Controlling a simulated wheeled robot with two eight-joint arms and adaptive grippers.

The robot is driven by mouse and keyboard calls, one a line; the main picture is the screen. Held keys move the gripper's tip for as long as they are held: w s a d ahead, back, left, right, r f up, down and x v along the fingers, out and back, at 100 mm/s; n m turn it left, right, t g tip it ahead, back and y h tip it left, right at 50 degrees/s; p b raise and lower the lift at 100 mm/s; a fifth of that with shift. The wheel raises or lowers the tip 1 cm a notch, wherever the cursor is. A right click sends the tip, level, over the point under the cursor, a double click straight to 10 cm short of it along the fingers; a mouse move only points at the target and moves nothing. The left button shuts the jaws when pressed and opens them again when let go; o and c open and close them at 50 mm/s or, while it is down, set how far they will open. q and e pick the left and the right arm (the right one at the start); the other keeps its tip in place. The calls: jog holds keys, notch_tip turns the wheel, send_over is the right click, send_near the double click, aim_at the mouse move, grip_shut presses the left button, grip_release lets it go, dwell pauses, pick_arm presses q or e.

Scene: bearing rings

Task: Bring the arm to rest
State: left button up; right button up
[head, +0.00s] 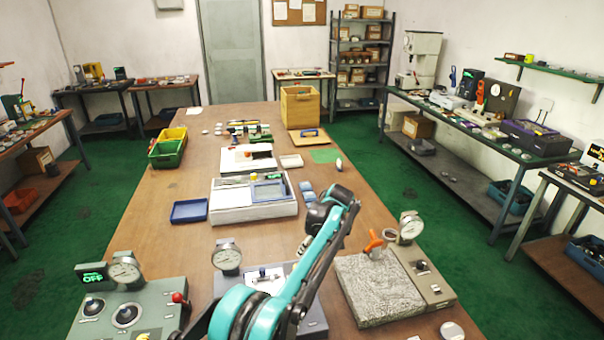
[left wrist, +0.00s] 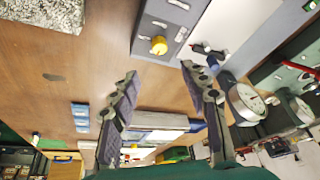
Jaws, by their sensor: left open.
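My left arm, teal and black, reaches in from the bottom middle of the head view, over the front of the long wooden table (head: 150,225). Its dark wrist (head: 335,200) is to the right of the white tray. In the left wrist view, my left gripper (left wrist: 158,71) is open, with its two dark fingers spread and nothing between them. The fingers are hard to make out in the head view. My right gripper is in neither view.
A speckled stone block (head: 380,288) with a dial gauge (head: 411,226) stands right of the arm. Another dial gauge (head: 227,258) and a grey control box (head: 128,312) stand left of it. Beyond are the white tray (head: 255,213) and a blue tray (head: 189,211).

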pick_arm(q)
jog(key=s+a+r+m+t+h, duration=0.1)
jog(key=s+a+r+m, duration=0.1)
jog(key=s+a+r, duration=0.5)
jog(key=s+a+r+m+t+h, duration=0.1)
jog(key=s+a+r+m, duration=0.3)
jog(key=s+a, duration=0.5)
jog(key=s+a+f+m, duration=0.1)
jog(key=s+a+f, duration=0.1)
jog(key=s, duration=0.5)
jog(key=s+a+f+m+t+h, duration=0.1)
jog(key=s+f, duration=0.1)
jog(key=s, duration=0.5)
jog(key=s+a+f+m+t, duration=0.1)
jog(key=s+a+f, duration=0.1)
jog(key=s, duration=0.6)
jog(key=shift+a+f, duration=0.35)
jog(key=shift+s, duration=0.1)
